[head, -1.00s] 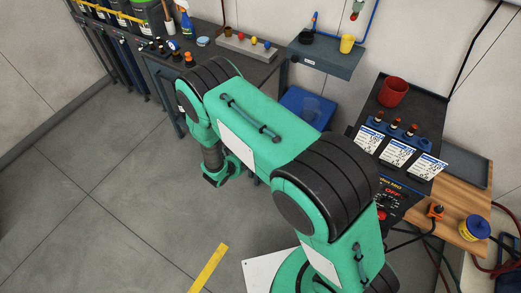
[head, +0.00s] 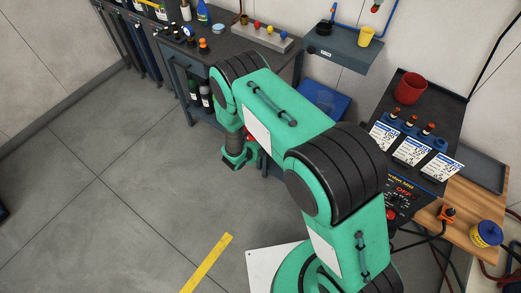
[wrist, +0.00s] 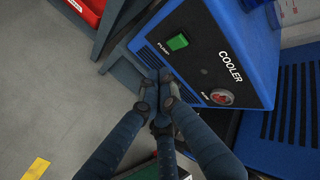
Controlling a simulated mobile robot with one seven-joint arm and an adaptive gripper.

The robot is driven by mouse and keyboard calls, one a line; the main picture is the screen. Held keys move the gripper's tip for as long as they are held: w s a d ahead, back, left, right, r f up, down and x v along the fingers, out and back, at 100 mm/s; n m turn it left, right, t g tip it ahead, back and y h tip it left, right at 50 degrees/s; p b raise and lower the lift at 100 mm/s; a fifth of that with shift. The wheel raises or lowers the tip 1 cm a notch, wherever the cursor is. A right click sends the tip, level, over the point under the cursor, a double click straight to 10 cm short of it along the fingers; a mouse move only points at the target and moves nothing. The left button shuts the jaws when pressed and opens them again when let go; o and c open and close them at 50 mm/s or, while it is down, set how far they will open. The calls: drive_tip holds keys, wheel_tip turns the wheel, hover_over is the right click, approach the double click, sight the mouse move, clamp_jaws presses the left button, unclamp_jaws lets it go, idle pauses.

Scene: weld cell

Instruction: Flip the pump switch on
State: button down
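The cooler (wrist: 215,50) is a blue box with a dark front panel in the wrist view. The green pump switch (wrist: 178,42), labelled PUMP, sits on that panel. I cannot tell which way it is set. A round red lamp or button (wrist: 221,97) sits lower right on the panel, near the COOLER lettering. My gripper (wrist: 158,84) has its dark fingers drawn together, with nothing seen between them. The tips appear just below the switch in the picture; contact with the panel cannot be told.
A workbench (head: 226,44) with bottles stands at the back left. A wall shelf (head: 338,53) holds a yellow cup (head: 365,36). A red bin (wrist: 88,10) is at the wrist view's top left. The left floor is clear.

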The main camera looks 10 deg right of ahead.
drive_tip(key=w+d+f+b, duration=0.1)
drive_tip(key=w+d, duration=0.3)
drive_tip(key=shift+w+d+f, duration=0.15)
drive_tip(key=shift+d+f, duration=0.1)
drive_tip(key=shift+f, duration=0.05)
drive_tip(key=shift+w+d+r, duration=0.25)
drive_tip(key=shift+w+d, duration=0.05)
drive_tip(key=shift+w, duration=0.05)
idle(0.4)
drive_tip(key=shift+r, duration=0.15)
drive_tip(key=shift+r+p, duration=0.6)
drive_tip(key=shift+p, duration=0.05)
